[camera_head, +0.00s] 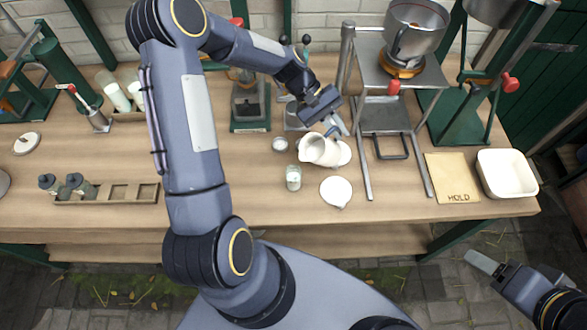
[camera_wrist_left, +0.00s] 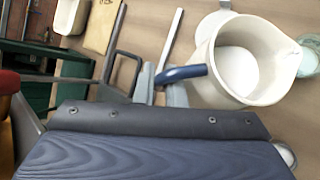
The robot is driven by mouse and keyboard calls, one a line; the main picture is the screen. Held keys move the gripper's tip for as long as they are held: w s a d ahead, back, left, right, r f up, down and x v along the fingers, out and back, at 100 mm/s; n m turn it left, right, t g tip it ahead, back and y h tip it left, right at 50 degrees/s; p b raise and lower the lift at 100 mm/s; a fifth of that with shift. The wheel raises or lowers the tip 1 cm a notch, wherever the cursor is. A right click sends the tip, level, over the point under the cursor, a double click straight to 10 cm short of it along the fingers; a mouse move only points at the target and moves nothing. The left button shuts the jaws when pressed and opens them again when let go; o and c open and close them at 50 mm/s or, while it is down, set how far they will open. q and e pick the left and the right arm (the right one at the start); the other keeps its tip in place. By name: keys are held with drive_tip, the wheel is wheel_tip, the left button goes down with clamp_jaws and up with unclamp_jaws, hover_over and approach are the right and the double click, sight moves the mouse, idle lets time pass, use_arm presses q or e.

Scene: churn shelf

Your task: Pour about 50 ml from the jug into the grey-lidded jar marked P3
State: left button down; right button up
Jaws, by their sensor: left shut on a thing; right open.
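The white jug (camera_head: 319,151) is over the middle of the bench, and my left gripper (camera_head: 331,131) is shut on its blue handle. In the left wrist view the jug (camera_wrist_left: 232,82) shows pale contents inside, and the left gripper (camera_wrist_left: 172,90) closes around the handle (camera_wrist_left: 181,74). The jug seems a little tilted to the left in the head view; no stream shows. A small glass jar (camera_head: 293,179) stands just in front and left of it. Two grey-topped jars (camera_head: 62,184) stand in a wooden rack at the left. I cannot read a P3 mark. My right gripper (camera_head: 487,268) is open and empty, off the bench's front right.
A white round plate (camera_head: 336,192) lies in front of the jug. A small round container (camera_head: 279,144) is left of it. A metal stand (camera_head: 365,165) is close right, then a HOLD board (camera_head: 452,177) and white tub (camera_head: 507,173).

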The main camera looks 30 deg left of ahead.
use_arm(q)
drive_tip(key=shift+w, duration=0.1)
idle(0.5)
drive_tip(key=shift+w+d+f+p, duration=0.15)
drive_tip(key=shift+p, duration=0.15)
drive_tip(key=w+d+r+n+g+y+p, duration=0.1)
drive_tip(key=w+r+g, duration=0.1)
drive_tip(key=r, duration=0.5)
drive_tip(key=w+r+n+g+y+p, duration=0.1)
drive_tip(key=w+r+g, duration=0.1)
drive_tip(key=r, duration=0.5)
drive_tip(key=shift+d+n+g, duration=0.3)
drive_tip(key=shift+d+g, duration=0.05)
drive_tip(key=shift+g, duration=0.15)
drive_tip(key=shift+r, duration=0.1)
